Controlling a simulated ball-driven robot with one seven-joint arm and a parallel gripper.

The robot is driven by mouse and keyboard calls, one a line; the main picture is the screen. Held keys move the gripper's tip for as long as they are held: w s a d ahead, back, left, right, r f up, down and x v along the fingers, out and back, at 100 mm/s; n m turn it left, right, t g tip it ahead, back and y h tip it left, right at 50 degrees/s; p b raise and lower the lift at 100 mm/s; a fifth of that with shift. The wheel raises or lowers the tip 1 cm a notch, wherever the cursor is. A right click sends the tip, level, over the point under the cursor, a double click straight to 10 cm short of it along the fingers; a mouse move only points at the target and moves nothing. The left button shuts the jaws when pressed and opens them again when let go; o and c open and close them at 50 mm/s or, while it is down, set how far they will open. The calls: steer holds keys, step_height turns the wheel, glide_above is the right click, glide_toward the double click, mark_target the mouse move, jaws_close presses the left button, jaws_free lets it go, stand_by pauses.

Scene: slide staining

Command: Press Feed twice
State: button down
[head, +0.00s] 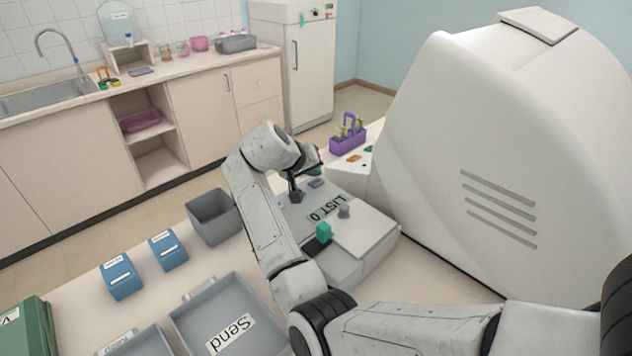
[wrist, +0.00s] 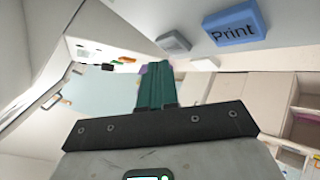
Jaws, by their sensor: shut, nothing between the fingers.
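A grey staining-machine panel (head: 352,246) carries a small screen (head: 327,208) that reads "LIST 0", upside down in the head view. A teal block (head: 323,232) and a grey knob (head: 344,211) stand near it. No label reading Feed can be made out. My gripper (wrist: 155,68) is shut and empty, its dark green fingers together. In the wrist view, a blue button marked Print (wrist: 235,25) and a plain grey button (wrist: 174,41) show above and right of the fingertips, apart from them. In the head view, my own wrist partly hides the gripper and the panel's far end.
The large white machine housing (head: 490,130) rises right of the panel. A purple rack (head: 348,134) stands behind. A grey bin (head: 213,216), blue boxes (head: 121,276) and a tray marked Send (head: 222,312) lie to the left. A sink counter and fridge (head: 292,60) stand farther back.

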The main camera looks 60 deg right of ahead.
mark_target(313, 183)
stand_by(0.7)
steer(key=shift+f, duration=0.4)
steer(key=shift+f, duration=0.35)
stand_by(0.7)
steer(key=shift+r, duration=0.15)
steer(key=shift+r+p, duration=0.45)
steer(key=shift+r, duration=0.15)
steer(key=shift+r, duration=0.1)
step_height(313, 183, up, 5)
steer(key=p, duration=0.4)
stand_by(0.9)
